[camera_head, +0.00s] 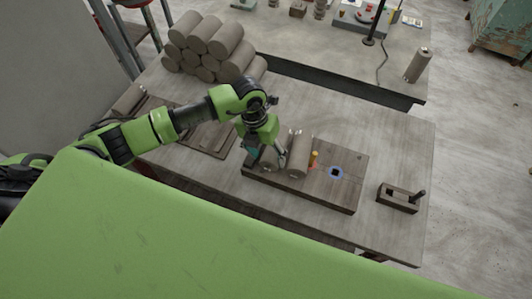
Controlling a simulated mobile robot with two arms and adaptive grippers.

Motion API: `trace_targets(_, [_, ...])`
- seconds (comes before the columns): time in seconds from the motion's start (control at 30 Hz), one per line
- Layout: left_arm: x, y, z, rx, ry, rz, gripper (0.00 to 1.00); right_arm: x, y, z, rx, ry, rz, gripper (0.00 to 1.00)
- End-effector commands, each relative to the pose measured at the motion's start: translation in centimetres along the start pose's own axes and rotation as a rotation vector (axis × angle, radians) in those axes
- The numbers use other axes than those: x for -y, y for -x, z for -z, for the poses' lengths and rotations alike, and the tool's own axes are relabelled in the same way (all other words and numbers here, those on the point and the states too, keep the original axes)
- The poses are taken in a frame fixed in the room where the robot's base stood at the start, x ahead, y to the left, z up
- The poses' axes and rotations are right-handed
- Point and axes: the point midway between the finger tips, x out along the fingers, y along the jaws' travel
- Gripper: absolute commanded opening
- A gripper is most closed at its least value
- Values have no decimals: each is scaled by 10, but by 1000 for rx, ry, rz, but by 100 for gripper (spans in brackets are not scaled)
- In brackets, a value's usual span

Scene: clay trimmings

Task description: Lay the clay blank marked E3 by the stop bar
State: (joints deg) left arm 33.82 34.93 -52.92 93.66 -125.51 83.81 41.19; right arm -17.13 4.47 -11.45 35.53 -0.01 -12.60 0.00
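My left gripper (268,155) reaches down over the left part of a dark wooden board (325,190) on the table. Its fingers are on either side of a grey-brown clay blank (269,163), which is partly hidden by the gripper. I cannot tell whether they press on it or only stand around it. A second clay blank (299,154) lies on the board just to the right. No E3 mark is readable at this size, and I cannot pick out the stop bar for certain. My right gripper is not in view.
Several clay cylinders are stacked (210,45) at the back left. A wooden block with a slot (398,199) sits at the right.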

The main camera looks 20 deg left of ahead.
Motion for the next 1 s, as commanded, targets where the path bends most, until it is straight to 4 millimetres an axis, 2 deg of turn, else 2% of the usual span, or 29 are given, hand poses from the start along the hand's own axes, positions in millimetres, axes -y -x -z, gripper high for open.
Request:
trace_targets(0.37, [0, 5, -1, 3, 0, -1, 60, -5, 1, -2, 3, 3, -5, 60])
trace_targets(0.57, [0, 36, -2, 8, -3, -1, 60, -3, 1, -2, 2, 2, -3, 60])
trace_targets(0.8, [0, 88, -2, 9, -2, -1, 60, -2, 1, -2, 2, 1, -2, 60])
trace_targets(1.0, [2, 116, -1, 8, -2, 1, 60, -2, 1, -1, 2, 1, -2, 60])
